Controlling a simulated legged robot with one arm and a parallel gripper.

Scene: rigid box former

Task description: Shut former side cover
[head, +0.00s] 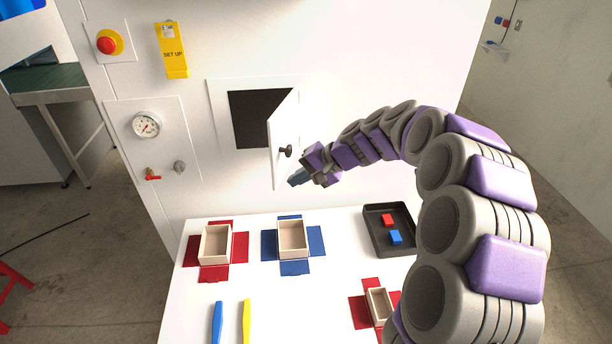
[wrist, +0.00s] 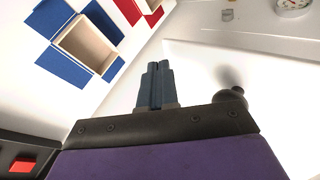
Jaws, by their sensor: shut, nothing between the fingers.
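The former side cover (head: 282,140) is a small white door hinged on the right of a dark square opening (head: 255,118) in the white machine wall. It stands partly open, swung out toward me. A dark round knob (head: 286,151) sits on its outer face; the knob also shows in the wrist view (wrist: 232,96), close to the right of my fingers. My gripper (head: 294,180) is just right of and below the knob, near the cover's outer face. Its fingers (wrist: 156,85) are shut together and empty. I cannot tell whether they touch the cover.
Below is a white table (head: 235,285) with red and blue box blanks, a black tray (head: 390,245), and blue and yellow tools. A red emergency button (head: 108,44), yellow set-up tag (head: 172,50) and gauge (head: 146,125) are on the wall at left.

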